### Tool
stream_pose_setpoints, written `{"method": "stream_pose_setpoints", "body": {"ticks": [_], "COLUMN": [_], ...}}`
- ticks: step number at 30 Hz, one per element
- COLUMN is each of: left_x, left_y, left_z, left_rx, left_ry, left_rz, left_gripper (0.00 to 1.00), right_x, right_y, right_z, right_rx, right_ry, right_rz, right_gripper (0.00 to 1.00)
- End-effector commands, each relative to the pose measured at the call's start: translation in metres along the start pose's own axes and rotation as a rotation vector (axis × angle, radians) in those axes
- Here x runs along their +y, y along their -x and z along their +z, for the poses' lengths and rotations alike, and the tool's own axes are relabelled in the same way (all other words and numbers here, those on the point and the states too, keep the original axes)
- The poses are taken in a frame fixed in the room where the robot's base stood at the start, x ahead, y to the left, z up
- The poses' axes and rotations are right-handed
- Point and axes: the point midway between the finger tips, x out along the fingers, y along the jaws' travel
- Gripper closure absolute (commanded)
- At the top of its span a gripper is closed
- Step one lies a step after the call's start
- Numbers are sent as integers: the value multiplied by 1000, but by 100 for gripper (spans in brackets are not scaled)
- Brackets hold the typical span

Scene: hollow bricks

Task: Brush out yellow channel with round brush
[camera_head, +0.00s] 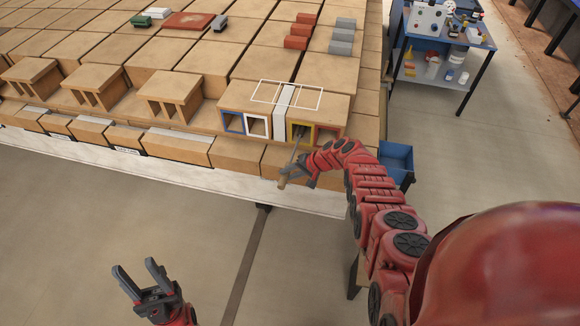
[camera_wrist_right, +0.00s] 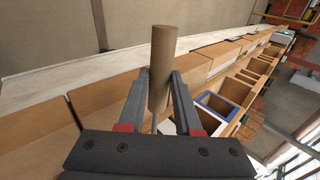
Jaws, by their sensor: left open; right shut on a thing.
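A hollow brick block (camera_head: 240,97) has openings framed in blue, white, yellow and red along its front face. The yellow channel (camera_head: 291,130) is right of the grey strip. My right gripper (camera_head: 290,172) is shut on the brush's wooden handle (camera_wrist_right: 162,55), in front of and below the block. A thin shaft (camera_head: 296,149) runs from the handle up to the yellow opening. I see no bristles, and cannot tell how deep the brush sits. My left gripper (camera_head: 136,268) is open and empty over the floor at lower left.
The blue-framed opening (camera_head: 233,122) and white-framed opening (camera_head: 257,126) are left of the grey strip (camera_head: 283,102); the red-framed one (camera_head: 326,135) is at the right end. Other hollow bricks (camera_head: 170,96) stand left. A blue bin (camera_head: 397,160) is behind my right arm.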

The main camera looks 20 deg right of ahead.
Motion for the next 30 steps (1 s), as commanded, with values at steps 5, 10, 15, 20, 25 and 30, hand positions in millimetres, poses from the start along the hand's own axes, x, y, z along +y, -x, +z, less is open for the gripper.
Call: {"method": "stream_pose_setpoints", "body": {"ticks": [5,10,15,20,25,30], "left_x": [-1,-2,-2,-3,-3,-3], "left_y": [-18,-31,-44,-56,-64,-64], "left_z": [-3,-5,-7,-10,-11,-11], "left_rx": [0,0,0,0,0,0], "left_ry": [0,0,0,0,0,0], "left_rz": [0,0,0,0,0,0], "left_gripper": [50,50,50,50,50,50], "right_x": [-2,-2,-2,-1,0,2], "right_y": [4,4,6,6,6,4], "right_z": [10,20,30,42,51,53], "right_rx": [-1,-1,1,-1,1,1], "right_ry": [-1,-1,0,-1,0,1], "right_rz": [0,0,0,0,0,0], "right_gripper": [100,100,100,100,100,100]}}
